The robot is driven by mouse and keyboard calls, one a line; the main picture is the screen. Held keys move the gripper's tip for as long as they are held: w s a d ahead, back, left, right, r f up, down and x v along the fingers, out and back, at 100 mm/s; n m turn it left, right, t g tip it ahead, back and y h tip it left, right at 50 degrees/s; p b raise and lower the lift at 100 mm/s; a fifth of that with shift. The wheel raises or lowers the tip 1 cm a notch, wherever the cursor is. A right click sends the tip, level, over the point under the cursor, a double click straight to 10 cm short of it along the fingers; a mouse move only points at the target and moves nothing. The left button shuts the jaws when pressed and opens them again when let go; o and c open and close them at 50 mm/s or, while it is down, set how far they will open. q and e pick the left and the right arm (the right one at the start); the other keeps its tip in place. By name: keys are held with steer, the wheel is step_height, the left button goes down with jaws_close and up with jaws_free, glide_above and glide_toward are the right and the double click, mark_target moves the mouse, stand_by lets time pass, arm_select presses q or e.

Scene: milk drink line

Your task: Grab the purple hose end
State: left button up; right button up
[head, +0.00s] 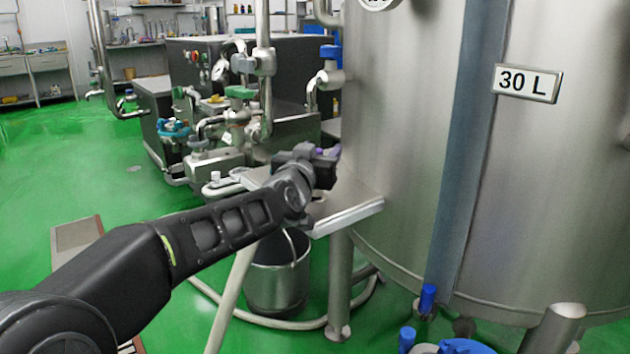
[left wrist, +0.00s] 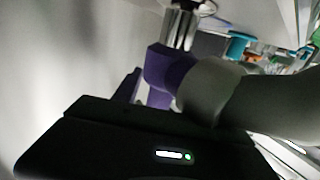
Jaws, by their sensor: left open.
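My left gripper (head: 325,163) is open at the metal shelf beside the big tank. The purple hose end (head: 333,151) shows in the head view as a small purple patch at the fingertips, mostly hidden by the gripper. In the left wrist view the purple hose end (left wrist: 166,70) is close in front of the black gripper body, with a shiny metal fitting (left wrist: 181,24) above it and a thick pale hose (left wrist: 235,97) running right.
The steel tank (head: 410,130) with a 30 L sign (head: 527,83) stands close on the right. The metal shelf (head: 345,212) lies under the gripper, with a steel bucket (head: 278,280) below. Pumps, pipes and valves (head: 235,115) stand behind.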

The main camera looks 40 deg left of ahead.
arm_select(q)
steer(key=shift+c, duration=0.5)
jaws_close()
stand_by(0.9)
